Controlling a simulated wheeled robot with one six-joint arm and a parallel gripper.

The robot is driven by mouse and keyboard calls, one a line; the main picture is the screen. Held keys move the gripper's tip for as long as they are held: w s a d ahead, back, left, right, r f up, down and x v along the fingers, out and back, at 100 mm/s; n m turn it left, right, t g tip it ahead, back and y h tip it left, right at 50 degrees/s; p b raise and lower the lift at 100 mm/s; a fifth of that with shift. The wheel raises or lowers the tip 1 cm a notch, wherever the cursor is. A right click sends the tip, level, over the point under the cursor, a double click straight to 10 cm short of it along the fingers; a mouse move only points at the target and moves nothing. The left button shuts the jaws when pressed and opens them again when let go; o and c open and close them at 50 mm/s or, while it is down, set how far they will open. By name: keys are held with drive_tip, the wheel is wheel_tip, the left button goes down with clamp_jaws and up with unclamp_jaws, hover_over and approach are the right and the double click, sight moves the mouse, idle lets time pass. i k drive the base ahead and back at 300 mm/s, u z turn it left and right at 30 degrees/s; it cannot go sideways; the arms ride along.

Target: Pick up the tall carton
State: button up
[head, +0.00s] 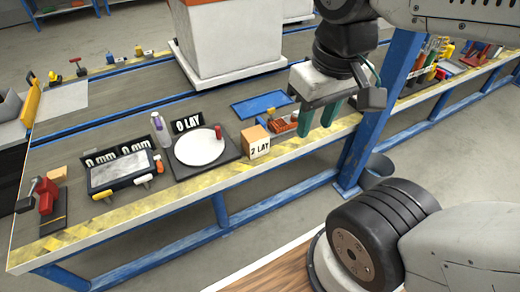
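My gripper (317,128) points down to the right of this box, above the striped front edge. Its two green fingers are apart, with nothing seen between them. The gripper is clear of the box, with a small brick-coloured tray (284,124) between them, farther back.
A black plate with a white disc (200,147) and a spray bottle (160,130) stand left of the box. A blue tray (262,104) lies behind. A large white block (228,55) stands farther back. A blue post (382,110) rises right of my gripper.

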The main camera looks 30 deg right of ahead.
sight(255, 141)
drive_tip(key=k, duration=0.6)
drive_tip(key=u, duration=0.65)
drive_tip(key=i, duration=1)
drive_tip(key=z, duration=0.2)
